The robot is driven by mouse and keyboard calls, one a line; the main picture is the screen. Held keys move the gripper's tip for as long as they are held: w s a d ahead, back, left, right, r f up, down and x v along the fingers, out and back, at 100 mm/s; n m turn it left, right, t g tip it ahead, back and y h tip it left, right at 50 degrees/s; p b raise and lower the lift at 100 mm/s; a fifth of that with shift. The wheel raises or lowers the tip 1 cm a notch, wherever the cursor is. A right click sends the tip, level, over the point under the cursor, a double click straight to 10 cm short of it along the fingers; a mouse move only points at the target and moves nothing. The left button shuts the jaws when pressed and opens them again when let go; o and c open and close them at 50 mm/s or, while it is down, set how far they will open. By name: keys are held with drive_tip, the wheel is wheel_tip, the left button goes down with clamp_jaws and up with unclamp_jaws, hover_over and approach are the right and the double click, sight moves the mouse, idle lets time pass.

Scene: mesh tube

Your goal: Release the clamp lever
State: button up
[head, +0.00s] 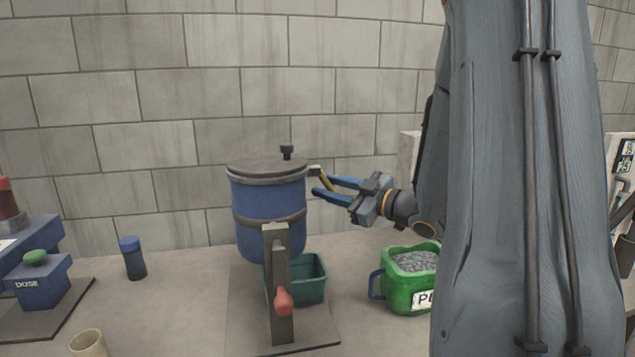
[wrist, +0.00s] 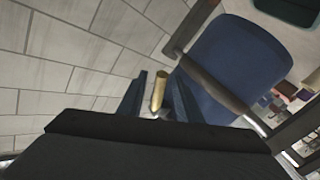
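A blue vessel (head: 268,215) with a grey lid (head: 266,168) stands on a grey base plate. A brass-coloured clamp lever (head: 325,180) hangs from a bracket at the right of the lid. My gripper (head: 322,187) is at the vessel's right side, with its blue fingers around the lever. In the wrist view the brass lever (wrist: 158,92) stands between the two fingers, with a visible gap on the left; contact on the right is unclear. The fingers are apart. The vessel (wrist: 230,65) also fills the wrist view's right side.
A grey post with a red handle (head: 283,300) stands before the vessel, near a teal bin (head: 312,280). A green container of grey granules (head: 410,265) sits below my gripper. A blue dosing unit (head: 40,280), a dark blue bottle (head: 132,258) and a beige cup (head: 88,343) are left.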

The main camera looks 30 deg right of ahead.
drive_tip(key=x, duration=0.3)
drive_tip(key=shift+w+a+p, duration=0.15)
drive_tip(key=shift+w+p, duration=0.15)
drive_tip(key=shift+w, duration=0.1)
clamp_jaws()
